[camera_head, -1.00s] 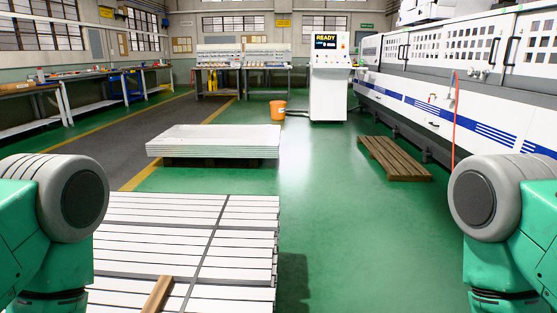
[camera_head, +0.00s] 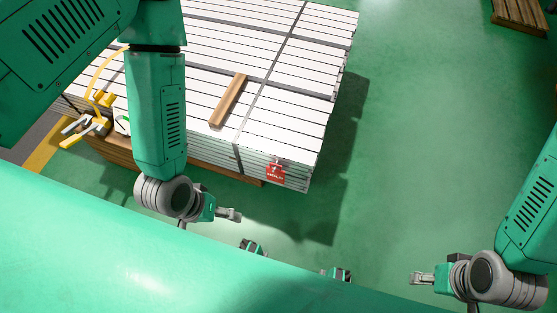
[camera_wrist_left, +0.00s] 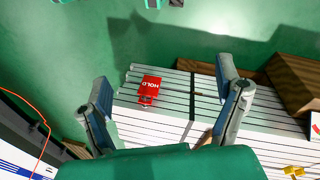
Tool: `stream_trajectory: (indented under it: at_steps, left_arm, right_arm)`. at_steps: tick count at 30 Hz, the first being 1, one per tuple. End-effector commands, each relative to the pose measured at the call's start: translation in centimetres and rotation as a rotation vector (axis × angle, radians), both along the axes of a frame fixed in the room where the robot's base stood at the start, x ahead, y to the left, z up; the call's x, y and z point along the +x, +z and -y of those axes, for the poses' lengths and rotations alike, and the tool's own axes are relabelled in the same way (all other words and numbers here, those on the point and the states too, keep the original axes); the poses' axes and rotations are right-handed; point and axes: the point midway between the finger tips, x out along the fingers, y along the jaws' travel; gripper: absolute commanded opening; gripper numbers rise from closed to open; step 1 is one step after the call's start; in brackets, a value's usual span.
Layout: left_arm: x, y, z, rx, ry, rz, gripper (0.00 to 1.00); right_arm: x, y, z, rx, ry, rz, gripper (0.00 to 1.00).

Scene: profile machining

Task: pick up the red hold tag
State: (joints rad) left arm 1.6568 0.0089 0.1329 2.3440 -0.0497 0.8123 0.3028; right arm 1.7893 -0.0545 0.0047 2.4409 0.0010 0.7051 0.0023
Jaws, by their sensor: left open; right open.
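The red hold tag (camera_head: 275,171) hangs on the near side of a stack of white profiles (camera_head: 330,60), close to its right corner. In the left wrist view the tag (camera_wrist_left: 150,86) shows white lettering reading HOLD and appears between the spread fingers, apart from them. My left gripper (camera_head: 232,215) is open and empty, in front of the stack, to the left of the tag and lower in the picture. My right gripper (camera_head: 418,277) is open and empty at the lower right, well away from the stack.
A wooden batten (camera_head: 228,100) lies on top of the stack. A yellow-handled tool (camera_head: 90,125) is at the stack's left end. A wooden pallet (camera_head: 520,15) lies at the top right. Green floor (camera_head: 430,130) right of the stack is clear.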

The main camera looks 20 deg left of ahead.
Motion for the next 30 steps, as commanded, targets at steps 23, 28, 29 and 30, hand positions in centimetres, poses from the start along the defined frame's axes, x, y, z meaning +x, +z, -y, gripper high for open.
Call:
stream_trajectory:
  at_steps: [23,28,29,30]
  left_arm:
    - [14.5,-17.0,6.7,-1.391,2.362,-0.07,0.85]
    - [16.1,-18.1,6.2,-1.435,2.397,-0.067,0.85]
    - [16.6,-18.4,6.3,-1.435,2.397,-0.067,0.85]
    - [17.3,-18.9,6.3,-1.433,2.398,-0.068,0.85]
  right_arm:
    - [0.0,-7.5,0.0,0.0,0.0,0.0,0.51]
    - [0.0,-8.2,0.0,0.0,0.0,0.0,0.51]
    - [0.0,-8.5,0.0,0.0,0.0,0.0,0.51]
    - [0.0,-8.8,0.0,0.0,0.0,0.0,0.51]
